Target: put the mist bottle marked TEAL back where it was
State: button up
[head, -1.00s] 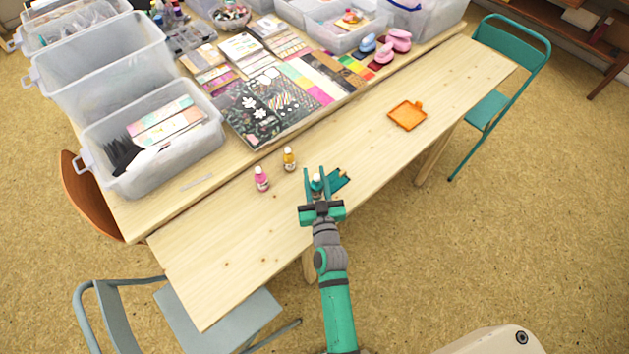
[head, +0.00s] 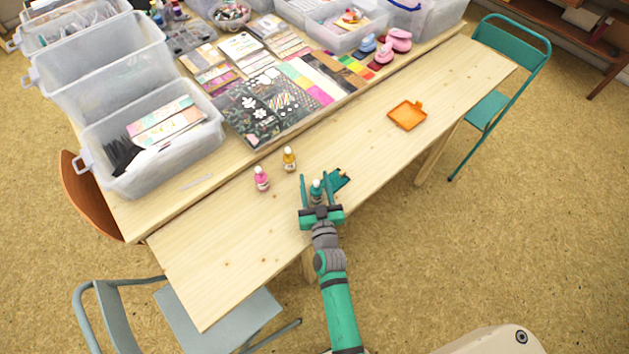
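The teal mist bottle (head: 316,190) has a pale cap and stands on the front table, between the fingers of my gripper (head: 317,184). The fingers are open, with a gap on each side of the bottle. Its lower part is partly hidden by my gripper, and I cannot read its label. A teal inkpad (head: 337,181) lies open just right of the bottle, partly behind the right finger. A pink bottle (head: 262,179) and a yellow bottle (head: 289,160) stand upright to the left.
An orange open inkpad (head: 407,115) lies farther right on the table (head: 225,262). The table's left end and the stretch between the two inkpads are clear. Clear bins (head: 155,160), paper sheets and stamps fill the back table.

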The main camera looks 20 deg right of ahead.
jog(key=shift+r, duration=0.15)
jog(key=shift+s, duration=0.3)
jog(key=s+a, duration=0.1)
jog(key=s, duration=0.6)
jog(key=s+a, duration=0.1)
jog(key=s, duration=0.3)
jog(key=shift+s+a, duration=0.2)
jog(key=shift+a, duration=0.1)
